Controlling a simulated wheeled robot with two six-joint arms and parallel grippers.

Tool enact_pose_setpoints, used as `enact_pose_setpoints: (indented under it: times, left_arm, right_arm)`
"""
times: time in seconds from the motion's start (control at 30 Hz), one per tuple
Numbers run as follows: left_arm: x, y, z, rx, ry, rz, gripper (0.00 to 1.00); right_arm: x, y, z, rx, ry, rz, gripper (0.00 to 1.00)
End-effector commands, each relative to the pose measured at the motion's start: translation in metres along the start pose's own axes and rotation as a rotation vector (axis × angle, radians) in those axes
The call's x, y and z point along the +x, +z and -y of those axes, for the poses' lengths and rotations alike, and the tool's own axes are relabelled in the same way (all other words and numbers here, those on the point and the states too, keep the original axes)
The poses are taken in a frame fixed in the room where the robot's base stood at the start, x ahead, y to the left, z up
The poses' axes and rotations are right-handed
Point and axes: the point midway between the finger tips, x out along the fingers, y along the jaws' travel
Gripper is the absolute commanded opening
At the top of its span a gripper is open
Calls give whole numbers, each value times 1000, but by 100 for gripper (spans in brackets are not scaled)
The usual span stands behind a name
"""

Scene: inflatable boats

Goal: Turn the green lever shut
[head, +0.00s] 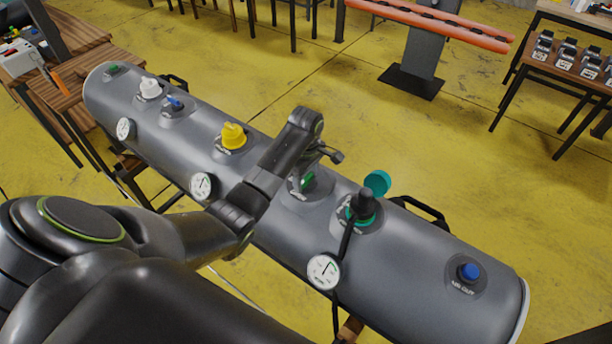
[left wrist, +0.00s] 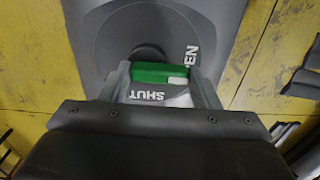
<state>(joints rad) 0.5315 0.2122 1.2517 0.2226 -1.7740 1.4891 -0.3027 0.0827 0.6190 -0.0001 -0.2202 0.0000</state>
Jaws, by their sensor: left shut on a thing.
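The green lever (head: 309,181) sits on a round plate on top of the grey inflatable tube (head: 420,255). In the left wrist view the green lever (left wrist: 160,73) lies crosswise, with a paler patch at its right end. My left gripper (head: 303,176) reaches it from above. Its two fingers (left wrist: 160,80) are shut on the lever's two ends. The word SHUT shows below the lever, and the letters EN show at its upper right. The gripper and arm hide part of the lever in the head view. My right gripper is not in view.
A teal-capped valve with a black hose (head: 363,205) stands just right of the lever. A yellow valve (head: 233,136), a blue valve (head: 469,271) and gauges (head: 323,271) are also on the tube. A black handle (head: 420,212) is behind. Yellow floor lies beyond.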

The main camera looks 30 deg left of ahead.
Motion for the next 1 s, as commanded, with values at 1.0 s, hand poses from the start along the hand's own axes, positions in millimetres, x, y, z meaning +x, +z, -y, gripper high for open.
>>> enact_pose_setpoints:
  times: [1.0]
  left_arm:
    - [0,-12,-5,765,0,-3,34]
  right_arm:
    - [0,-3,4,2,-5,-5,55]
